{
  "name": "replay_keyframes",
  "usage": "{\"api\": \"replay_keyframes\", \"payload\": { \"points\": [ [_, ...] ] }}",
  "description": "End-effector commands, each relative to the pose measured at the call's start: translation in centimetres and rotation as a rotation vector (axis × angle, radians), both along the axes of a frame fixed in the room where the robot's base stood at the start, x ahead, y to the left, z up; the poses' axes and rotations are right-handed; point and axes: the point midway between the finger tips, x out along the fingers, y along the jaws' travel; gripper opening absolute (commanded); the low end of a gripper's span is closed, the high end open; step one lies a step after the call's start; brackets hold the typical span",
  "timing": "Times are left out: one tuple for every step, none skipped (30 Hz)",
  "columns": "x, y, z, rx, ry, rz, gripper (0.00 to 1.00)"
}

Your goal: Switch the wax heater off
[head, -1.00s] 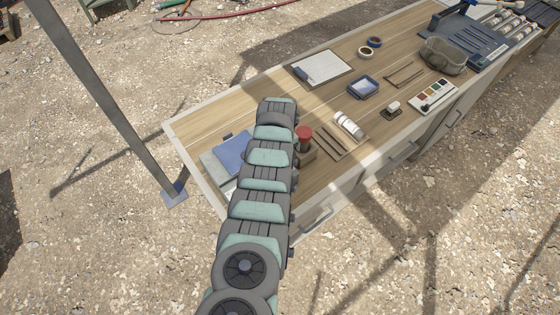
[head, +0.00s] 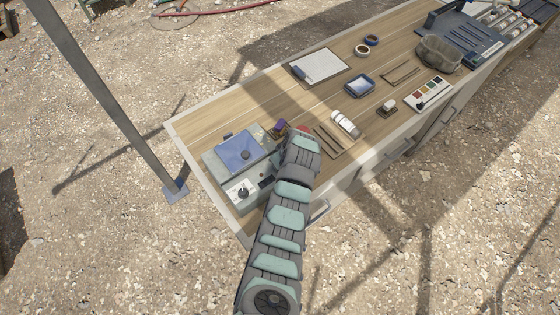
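What looks like the wax heater is a grey box (head: 212,165) at the near left end of the workbench, with a blue lid (head: 238,147) and a small dark lid knob (head: 245,155). Its front has a pale panel with a dark dial (head: 243,193). A small dark part (head: 266,181) shows beside the panel, close to my arm. The dial's setting is too small to read. My arm reaches up to the right of the heater, and its far end is over the bench. My gripper is hidden behind my arm's end, so its fingers do not show.
A small purple and yellow item (head: 278,128) lies just beyond the heater. A red-topped thing is mostly hidden behind my arm. White rolls (head: 345,123), thin sticks (head: 328,141), a clipboard (head: 319,66) and a blue tray (head: 359,85) are farther right. A metal post (head: 110,100) stands left of the bench.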

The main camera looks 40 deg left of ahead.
Motion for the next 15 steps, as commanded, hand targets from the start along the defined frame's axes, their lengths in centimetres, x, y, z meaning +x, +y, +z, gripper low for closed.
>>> {"api": "replay_keyframes", "payload": {
  "points": [
    [0.0,-0.09,0.0,0.001,0.001,-0.001,0.0],
    [0.0,-0.08,0.03,0.002,0.001,0.0,0.0],
    [0.0,-0.07,0.06,0.002,0.001,0.0,0.0],
    [0.0,-0.06,0.07,0.002,0.001,0.0,0.0],
    [0.01,-0.06,0.09,0.002,0.001,0.0,0.0],
    [0.01,-0.06,0.1,0.002,0.001,0.0,0.0],
    [0.01,-0.05,0.11,0.002,0.001,0.0,0.0],
    [0.01,-0.05,0.12,0.002,0.001,0.0,0.0],
    [0.01,-0.04,0.13,0.002,0.001,0.0,0.0],
    [0.02,-0.04,0.13,0.002,0.0,0.0,0.26],
    [0.02,-0.04,0.14,0.002,0.0,0.0,0.28],
    [0.02,-0.04,0.14,0.002,0.0,0.0,0.32],
    [0.03,-0.03,0.14,0.002,0.0,0.0,0.34],
    [0.03,-0.03,0.14,0.002,0.0,0.0,0.37],
    [0.02,-0.03,0.13,0.002,0.0,0.0,0.4]
  ]
}}
